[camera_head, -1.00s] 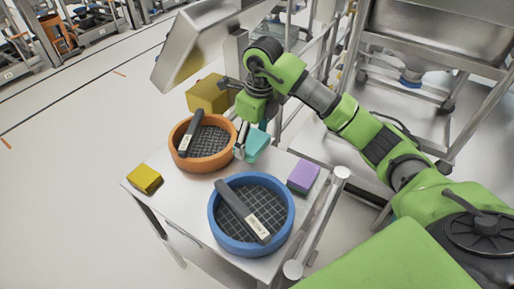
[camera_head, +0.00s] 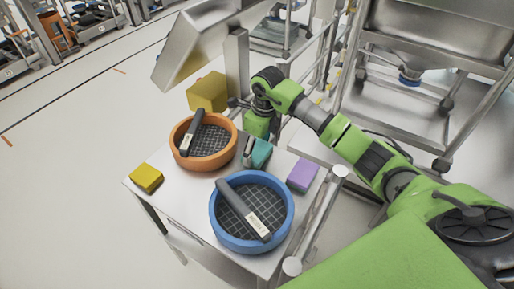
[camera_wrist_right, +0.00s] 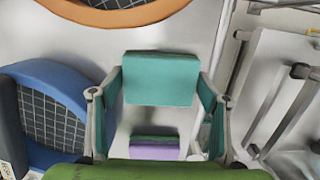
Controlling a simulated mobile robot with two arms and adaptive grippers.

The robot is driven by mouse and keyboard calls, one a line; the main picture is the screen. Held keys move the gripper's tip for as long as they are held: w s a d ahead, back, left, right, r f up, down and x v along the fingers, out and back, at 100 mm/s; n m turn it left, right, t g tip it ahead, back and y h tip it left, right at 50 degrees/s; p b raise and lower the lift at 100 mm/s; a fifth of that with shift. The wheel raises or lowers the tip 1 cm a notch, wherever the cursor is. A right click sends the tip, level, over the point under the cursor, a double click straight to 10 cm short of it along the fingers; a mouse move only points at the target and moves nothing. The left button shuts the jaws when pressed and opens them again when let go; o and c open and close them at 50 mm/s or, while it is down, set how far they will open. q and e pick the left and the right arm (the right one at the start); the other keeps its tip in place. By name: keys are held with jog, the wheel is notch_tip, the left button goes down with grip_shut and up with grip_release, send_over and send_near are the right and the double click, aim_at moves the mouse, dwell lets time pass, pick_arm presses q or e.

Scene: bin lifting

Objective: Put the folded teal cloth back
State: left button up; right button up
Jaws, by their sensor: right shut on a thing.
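The folded teal cloth (camera_head: 261,154) is at the table's right side, between the orange round tray and the purple block. My right gripper (camera_head: 252,149) is shut on it from above. In the right wrist view the teal cloth (camera_wrist_right: 160,79) sits between the two fingers of my right gripper (camera_wrist_right: 158,92). I cannot tell whether the cloth touches the table top. My left gripper is not in view.
The white table (camera_head: 180,205) also holds an orange round tray (camera_head: 222,163), a blue round tray (camera_head: 216,222), a yellow block (camera_head: 146,178) and a purple block (camera_head: 302,176). Each tray has a dark handled tool on it. A tilted metal bin (camera_head: 190,45) stands behind.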

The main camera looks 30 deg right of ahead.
aim_at(261, 151)
jog(key=o, duration=0.9)
jog(key=shift+f, duration=0.15)
jog(key=shift+o, duration=0.2)
jog(key=shift+r, duration=0.35)
notch_tip(261, 151, up, 12)
jog(key=s+b, duration=0.1)
jog(key=shift+d+f, duration=0.2)
jog(key=shift+d, duration=0.2)
jog(key=shift+s, duration=0.1)
